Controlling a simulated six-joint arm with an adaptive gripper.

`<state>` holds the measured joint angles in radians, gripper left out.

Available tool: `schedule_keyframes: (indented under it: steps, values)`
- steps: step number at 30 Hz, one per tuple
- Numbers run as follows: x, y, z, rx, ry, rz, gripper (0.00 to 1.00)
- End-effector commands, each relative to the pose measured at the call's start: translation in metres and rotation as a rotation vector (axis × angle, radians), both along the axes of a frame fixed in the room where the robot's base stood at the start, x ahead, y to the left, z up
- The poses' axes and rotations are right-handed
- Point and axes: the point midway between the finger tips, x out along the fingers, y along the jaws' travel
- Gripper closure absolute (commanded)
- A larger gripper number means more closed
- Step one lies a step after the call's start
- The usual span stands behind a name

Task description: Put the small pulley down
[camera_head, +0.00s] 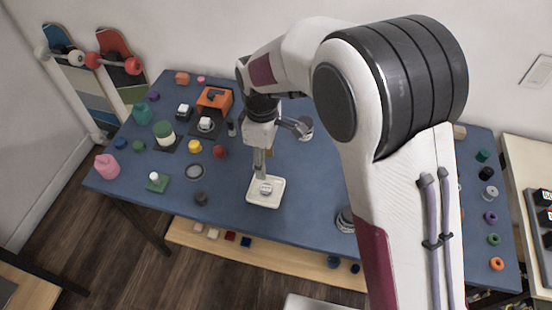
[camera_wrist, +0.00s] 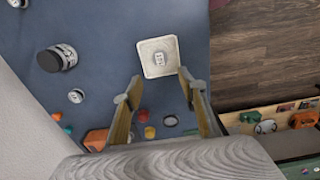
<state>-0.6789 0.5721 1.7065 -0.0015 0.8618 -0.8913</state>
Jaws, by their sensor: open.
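The small pulley (camera_head: 266,188) appears to be the small round grey piece on the white square tray (camera_head: 252,199). The tray lies near the front edge of the blue table. My gripper (camera_head: 262,174) points down just above and behind this piece. In the wrist view, the tray (camera_wrist: 147,68) lies beyond the fingertips, with the small pale piece (camera_wrist: 160,58) near its middle. My gripper's two fingers (camera_wrist: 157,90) are spread apart with nothing held between them. The piece is too small to make out its groove or hole.
The blue table (camera_head: 235,218) carries several small parts on its left, including an orange box (camera_head: 214,99) and a pink piece (camera_head: 107,166). A round jar-like piece (camera_head: 345,219) stands right of the tray. My arm hides much of the table's right side. Bare table surrounds the tray.

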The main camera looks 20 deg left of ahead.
Motion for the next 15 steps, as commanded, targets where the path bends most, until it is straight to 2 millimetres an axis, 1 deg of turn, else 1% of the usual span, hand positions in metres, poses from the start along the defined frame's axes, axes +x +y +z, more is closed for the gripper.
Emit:
schedule_keyframes:
  steps: [10,15]
  values:
    - [0.0,-0.002,0.003,0.002,-0.002,-0.008,0.59]
    - [0.003,-0.014,0.017,0.012,-0.015,-0.056,0.59]
